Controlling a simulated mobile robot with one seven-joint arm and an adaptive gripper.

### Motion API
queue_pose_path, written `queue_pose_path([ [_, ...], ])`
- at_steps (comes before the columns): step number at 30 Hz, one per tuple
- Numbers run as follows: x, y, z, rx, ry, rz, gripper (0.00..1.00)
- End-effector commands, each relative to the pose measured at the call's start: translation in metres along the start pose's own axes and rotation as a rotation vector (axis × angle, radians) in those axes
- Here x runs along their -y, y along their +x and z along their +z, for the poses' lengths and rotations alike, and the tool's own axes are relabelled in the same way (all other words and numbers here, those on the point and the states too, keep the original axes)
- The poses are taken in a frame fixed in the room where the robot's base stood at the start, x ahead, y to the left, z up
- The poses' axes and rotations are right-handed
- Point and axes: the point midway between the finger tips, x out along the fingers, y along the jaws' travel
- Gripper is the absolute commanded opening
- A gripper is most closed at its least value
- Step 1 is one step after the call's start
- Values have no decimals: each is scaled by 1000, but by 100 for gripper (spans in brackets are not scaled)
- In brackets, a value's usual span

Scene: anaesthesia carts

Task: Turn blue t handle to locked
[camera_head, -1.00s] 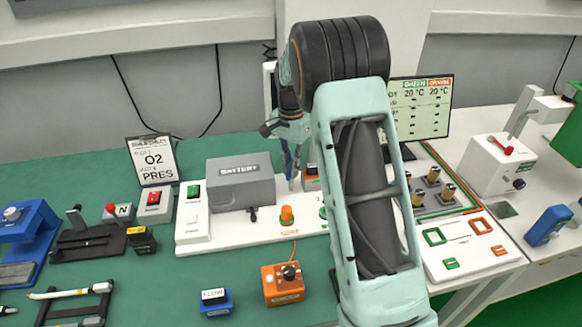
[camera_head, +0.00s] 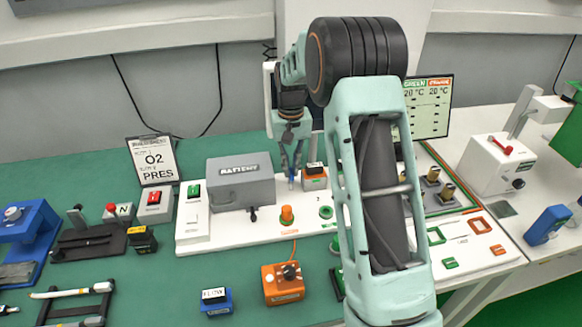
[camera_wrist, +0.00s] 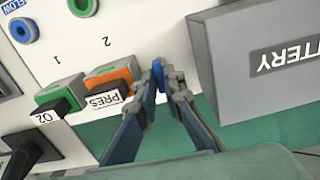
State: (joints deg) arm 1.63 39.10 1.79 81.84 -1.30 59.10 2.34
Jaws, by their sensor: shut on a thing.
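The blue T handle is a small blue piece on the white panel (camera_head: 215,240), beside the grey battery box (camera_head: 240,182). In the wrist view the blue handle (camera_wrist: 159,72) shows between my fingertips; the fingers hide most of it, so its angle cannot be told. My gripper (camera_head: 291,180) points down with its jaws shut on the handle, and it also shows in the wrist view (camera_wrist: 162,88). No locked marking can be read near it.
An orange block with a PRES label (camera_wrist: 110,80) and a green O2 block (camera_wrist: 62,92) stand close beside my fingers. The battery box (camera_wrist: 255,60) is close on the other side. An orange knob (camera_head: 287,214) stands in front on the panel.

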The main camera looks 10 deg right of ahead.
Motion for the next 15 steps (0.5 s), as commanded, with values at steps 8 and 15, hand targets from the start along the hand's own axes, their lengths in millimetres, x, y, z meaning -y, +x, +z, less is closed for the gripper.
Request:
queue_pose_path([
  [8,0,-1,-1,-2,-47,1,0],
  [15,0,-1,-1,-2,-51,1,0],
])
